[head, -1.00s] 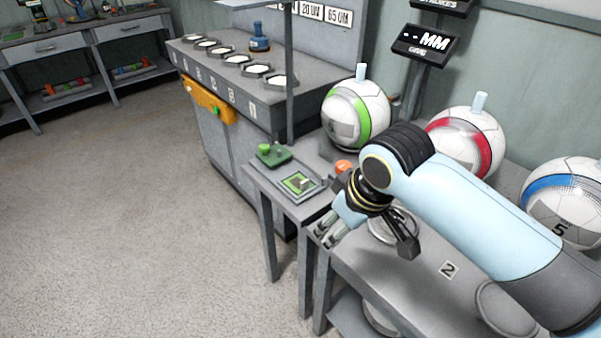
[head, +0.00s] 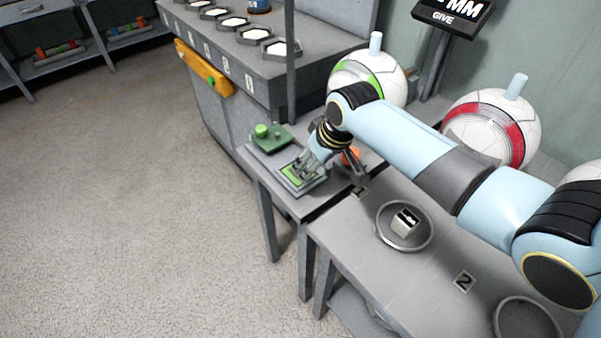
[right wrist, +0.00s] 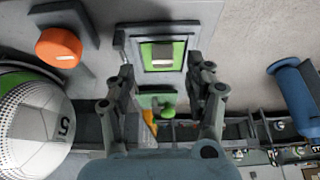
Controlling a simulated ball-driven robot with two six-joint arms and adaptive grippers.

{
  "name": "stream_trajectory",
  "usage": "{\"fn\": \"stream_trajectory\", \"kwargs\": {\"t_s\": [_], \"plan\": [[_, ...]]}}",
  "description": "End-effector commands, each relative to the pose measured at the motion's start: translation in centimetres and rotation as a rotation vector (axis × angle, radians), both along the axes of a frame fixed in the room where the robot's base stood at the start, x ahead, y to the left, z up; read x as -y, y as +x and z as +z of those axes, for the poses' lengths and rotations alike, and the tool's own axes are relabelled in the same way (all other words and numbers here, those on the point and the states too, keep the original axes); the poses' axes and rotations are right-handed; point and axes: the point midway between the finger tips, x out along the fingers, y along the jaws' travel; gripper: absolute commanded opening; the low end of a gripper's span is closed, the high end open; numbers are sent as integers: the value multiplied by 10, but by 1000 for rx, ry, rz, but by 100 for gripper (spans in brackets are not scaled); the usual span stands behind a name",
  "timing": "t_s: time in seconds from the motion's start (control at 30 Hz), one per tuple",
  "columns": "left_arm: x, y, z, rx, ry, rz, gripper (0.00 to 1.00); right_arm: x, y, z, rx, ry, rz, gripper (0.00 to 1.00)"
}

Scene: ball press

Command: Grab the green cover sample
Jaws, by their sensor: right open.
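A flat grey frame with a green square panel (head: 291,176) lies on the small side table. In the right wrist view, the panel (right wrist: 178,64) carries a small grey-white block (right wrist: 163,52) in its middle. A green block with a round green knob (head: 272,137) sits just behind the frame; the knobbed block (right wrist: 150,101) also shows in the right wrist view. I cannot tell which green piece is the cover sample. My right gripper (head: 303,168) is open over the frame, its fingers (right wrist: 165,76) apart and empty. My left gripper is out of view.
An orange button (head: 351,156) stands right of the frame; it shows large in the right wrist view (right wrist: 59,47). A round dish (head: 405,241) holding a grey block is on the nearer table. White balls (head: 383,72) line the wall. The floor at left is clear.

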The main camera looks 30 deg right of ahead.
Motion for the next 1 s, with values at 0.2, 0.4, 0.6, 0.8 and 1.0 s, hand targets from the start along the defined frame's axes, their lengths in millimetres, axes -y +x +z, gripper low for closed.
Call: {"fn": "stream_trajectory", "kwargs": {"t_s": [0.2,0.4,0.6,0.8,1.0], "plan": [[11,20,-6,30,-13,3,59,-3,15,-31,-3,2,0,54],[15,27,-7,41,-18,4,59,-4,19,-39,-1,1,0,54],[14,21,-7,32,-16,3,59,-4,19,-39,-1,1,0,46],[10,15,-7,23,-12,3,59,-4,19,-39,-1,1,0,20],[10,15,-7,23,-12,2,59,-4,19,-39,-1,1,0,10]]}}
